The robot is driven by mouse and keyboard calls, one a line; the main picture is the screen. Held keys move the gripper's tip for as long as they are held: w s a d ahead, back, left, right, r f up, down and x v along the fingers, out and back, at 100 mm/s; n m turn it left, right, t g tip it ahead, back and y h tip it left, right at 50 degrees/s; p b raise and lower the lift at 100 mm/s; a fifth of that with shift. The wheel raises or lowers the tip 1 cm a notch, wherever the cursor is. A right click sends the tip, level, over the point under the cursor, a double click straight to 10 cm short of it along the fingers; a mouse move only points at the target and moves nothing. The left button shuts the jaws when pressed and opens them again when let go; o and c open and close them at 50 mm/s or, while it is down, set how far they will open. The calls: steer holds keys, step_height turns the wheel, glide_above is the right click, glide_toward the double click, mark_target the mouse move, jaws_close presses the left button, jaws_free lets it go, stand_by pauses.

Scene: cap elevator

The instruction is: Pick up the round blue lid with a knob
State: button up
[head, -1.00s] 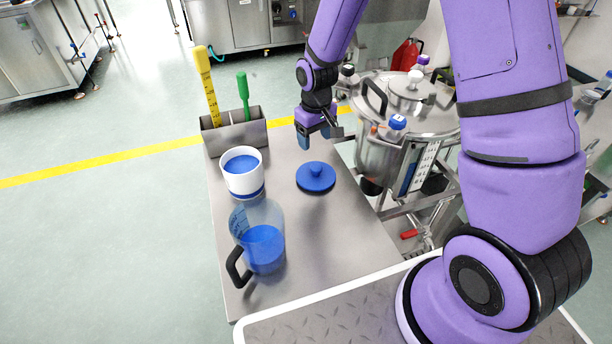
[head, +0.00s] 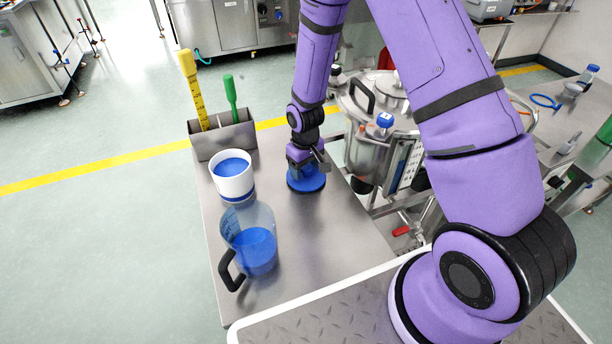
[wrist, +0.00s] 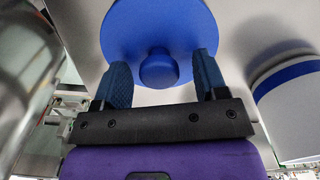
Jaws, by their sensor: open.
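The round blue lid (head: 309,185) lies on the steel table, partly hidden under my gripper in the head view. In the wrist view the lid (wrist: 125,35) shows as a disc with a round knob (wrist: 158,70) at its middle. My gripper (head: 306,172) is right above the lid. In the wrist view my gripper (wrist: 162,72) is open, with one finger on each side of the knob. Gaps show between the knob and both fingers. Whether the fingertips touch the lid is hard to tell.
A white cup (head: 232,177) with blue contents stands left of the lid. A clear jug (head: 250,245) with blue liquid stands nearer. A metal holder (head: 222,138) with yellow and green tools is at the table's far left corner. A steel vessel (head: 367,140) stands to the right.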

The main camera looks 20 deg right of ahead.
steer(key=shift+f, duration=0.2)
steer(key=c, duration=1)
steer(key=shift+r, duration=0.1)
